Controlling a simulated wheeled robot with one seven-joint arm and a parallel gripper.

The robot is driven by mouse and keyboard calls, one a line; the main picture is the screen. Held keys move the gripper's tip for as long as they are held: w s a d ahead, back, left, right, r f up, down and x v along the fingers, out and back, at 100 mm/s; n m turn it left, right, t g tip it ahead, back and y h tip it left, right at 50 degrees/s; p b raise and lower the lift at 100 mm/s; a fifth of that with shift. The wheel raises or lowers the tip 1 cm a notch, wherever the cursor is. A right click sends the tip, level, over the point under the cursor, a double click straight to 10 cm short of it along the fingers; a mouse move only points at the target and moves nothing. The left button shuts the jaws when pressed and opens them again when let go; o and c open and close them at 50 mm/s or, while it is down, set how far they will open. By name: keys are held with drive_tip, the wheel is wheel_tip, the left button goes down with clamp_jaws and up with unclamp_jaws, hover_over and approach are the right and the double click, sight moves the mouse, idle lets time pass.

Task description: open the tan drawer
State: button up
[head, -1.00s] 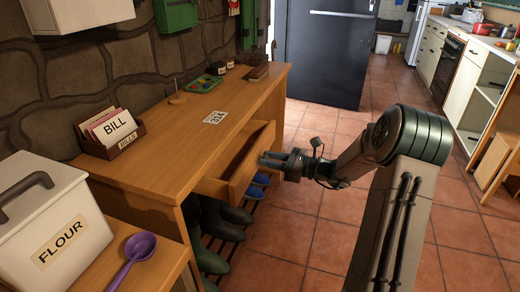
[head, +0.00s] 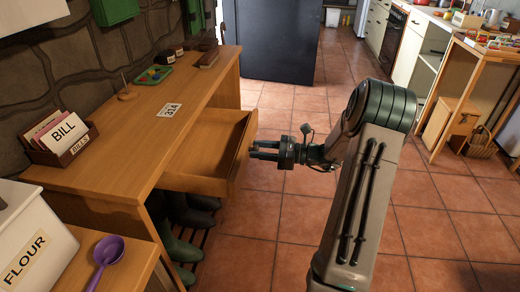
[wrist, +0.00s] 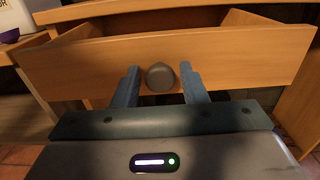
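The tan drawer (head: 238,160) of the wooden desk is pulled well out, and its empty inside shows from above in the head view. Its front panel (wrist: 240,48) fills the upper wrist view, with a round grey knob (wrist: 160,77) at its middle. My gripper (head: 252,150) is just in front of the drawer front. In the wrist view, my gripper's two fingers (wrist: 160,84) are spread, one to each side of the knob, with a gap on both sides. I cannot tell how deep the knob sits between the fingertips.
The desk top (head: 130,135) holds a bill rack (head: 60,140), a number card (head: 171,109) and a green tray (head: 154,75). Dark boots (head: 190,215) stand under the drawer. A flour bin (head: 30,250) and purple scoop (head: 108,250) are at lower left. The tiled floor (head: 275,215) is clear.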

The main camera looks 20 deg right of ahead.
drive_tip(key=shift+o, duration=0.4)
drive_tip(key=shift+d, duration=0.1)
drive_tip(key=p+v, duration=0.1)
drive_tip(key=v, duration=1.2)
drive_tip(key=shift+s+d, duration=0.25)
